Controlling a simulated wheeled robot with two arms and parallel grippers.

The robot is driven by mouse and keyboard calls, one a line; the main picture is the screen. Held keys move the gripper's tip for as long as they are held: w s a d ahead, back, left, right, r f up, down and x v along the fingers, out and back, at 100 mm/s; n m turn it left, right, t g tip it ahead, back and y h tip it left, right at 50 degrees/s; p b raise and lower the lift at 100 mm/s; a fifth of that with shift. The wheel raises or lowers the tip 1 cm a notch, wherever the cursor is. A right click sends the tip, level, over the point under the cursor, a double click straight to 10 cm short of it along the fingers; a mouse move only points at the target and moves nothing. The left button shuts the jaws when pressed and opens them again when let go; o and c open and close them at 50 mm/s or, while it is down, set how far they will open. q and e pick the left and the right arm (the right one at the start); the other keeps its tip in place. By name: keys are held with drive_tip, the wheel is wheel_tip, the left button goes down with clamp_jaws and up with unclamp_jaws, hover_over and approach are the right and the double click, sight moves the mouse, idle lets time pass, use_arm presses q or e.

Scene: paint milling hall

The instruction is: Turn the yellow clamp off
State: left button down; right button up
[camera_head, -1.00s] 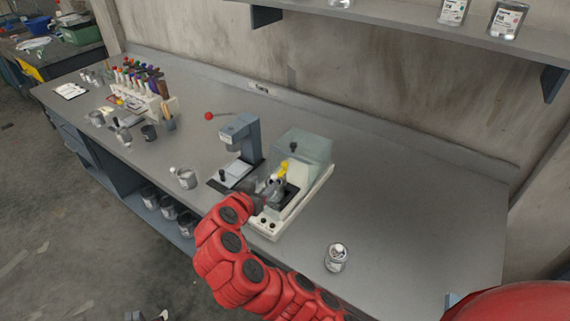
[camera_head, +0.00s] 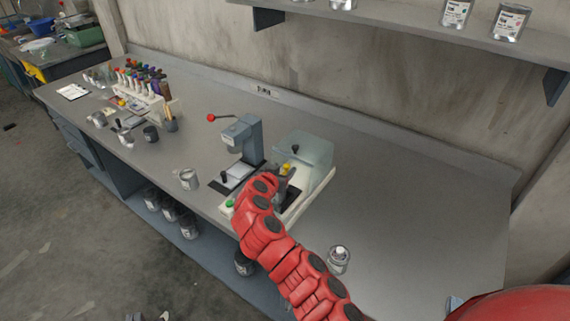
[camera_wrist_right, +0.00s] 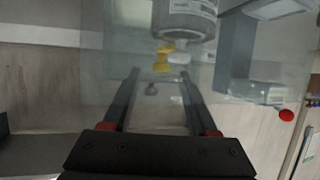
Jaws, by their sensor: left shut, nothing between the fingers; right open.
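The yellow clamp (camera_head: 286,167) is on the small white-based mill (camera_head: 322,187) with a clear cover (camera_head: 305,150). In the right wrist view the clamp (camera_wrist_right: 164,57) lies just beyond my fingertips, beside a grey cylindrical jar (camera_wrist_right: 185,18). My right gripper (camera_wrist_right: 160,85) is open and empty, its two fingers apart on either side of the clamp's line. In the head view my right gripper (camera_head: 280,182) is at the mill and hides part of the clamp and jar. Only a small grey part of what seems my left gripper (camera_head: 148,317) shows at the bottom edge.
A grey press (camera_head: 242,135) with a red-knobbed lever stands left of the mill. A small can (camera_head: 188,179) and another can (camera_head: 339,259) stand near the bench's front edge. The bench (camera_head: 430,200) is clear to the right. A shelf (camera_head: 400,25) runs above.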

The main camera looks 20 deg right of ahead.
drive_tip(key=shift+w+d+f, duration=0.1)
drive_tip(key=shift+w+d, duration=0.3)
drive_tip(key=shift+w, duration=0.25)
drive_tip(key=shift+w+d+f, duration=0.3)
drive_tip(key=shift+w+f, duration=0.05)
drive_tip(key=shift+w, duration=0.05)
clamp_jaws()
